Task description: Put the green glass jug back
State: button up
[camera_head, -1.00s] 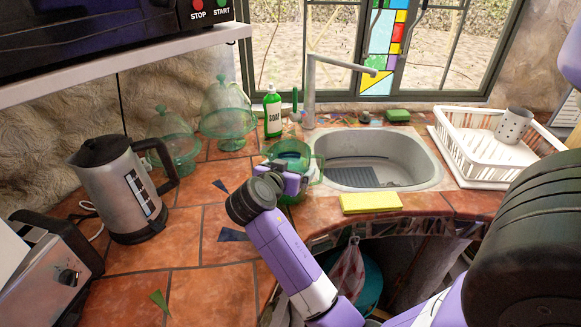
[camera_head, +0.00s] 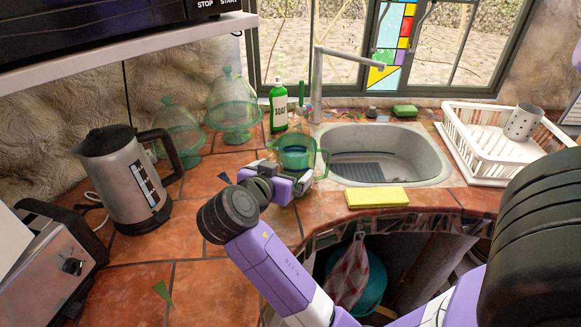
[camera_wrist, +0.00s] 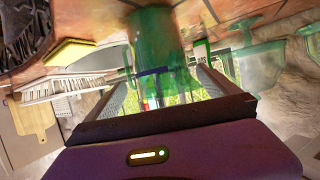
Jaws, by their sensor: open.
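The green glass jug (camera_head: 297,158) stands upright on the tiled counter, just left of the sink, with its handle towards the sink. My gripper (camera_head: 283,178) is at the jug's near side, low down, and partly covers it. The wrist view is upside down; there the jug (camera_wrist: 155,38) lies ahead of and between the two spread fingers (camera_wrist: 161,88). The gripper is open. I cannot tell whether a finger touches the glass.
Green glass domed stands (camera_head: 233,108) and a soap bottle (camera_head: 278,107) stand behind the jug. The sink (camera_head: 385,155), a yellow sponge (camera_head: 377,197) and a white dish rack (camera_head: 485,150) are to the right. A kettle (camera_head: 125,185) and toaster (camera_head: 60,265) stand left.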

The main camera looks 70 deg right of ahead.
jog(key=shift+v, duration=1.2)
jog(key=w+r+n+t+h, duration=0.1)
jog(key=w+r+n+t, duration=0.25)
jog(key=w, duration=0.25)
jog(key=w+a+f+n+t+y, duration=0.2)
jog(key=a+f+n+t+y, duration=0.1)
jog(key=a+n+t, duration=0.35)
jog(key=w+a+f+n+t+y, duration=0.2)
jog(key=a+n+t+y, duration=0.25)
jog(key=a, duration=0.35)
jog(key=s+a+f+n+t+y, duration=0.25)
jog(key=s+a+n+y, duration=0.2)
jog(key=s+a, duration=0.75)
jog(key=s+a+f+m+g+y, duration=0.1)
jog(key=s+a+f+g+y, duration=0.1)
jog(key=s, duration=1.3)
jog(key=shift+s+a+f, duration=0.2)
jog(key=shift+a+f, duration=0.25)
jog(key=shift+a, duration=0.05)
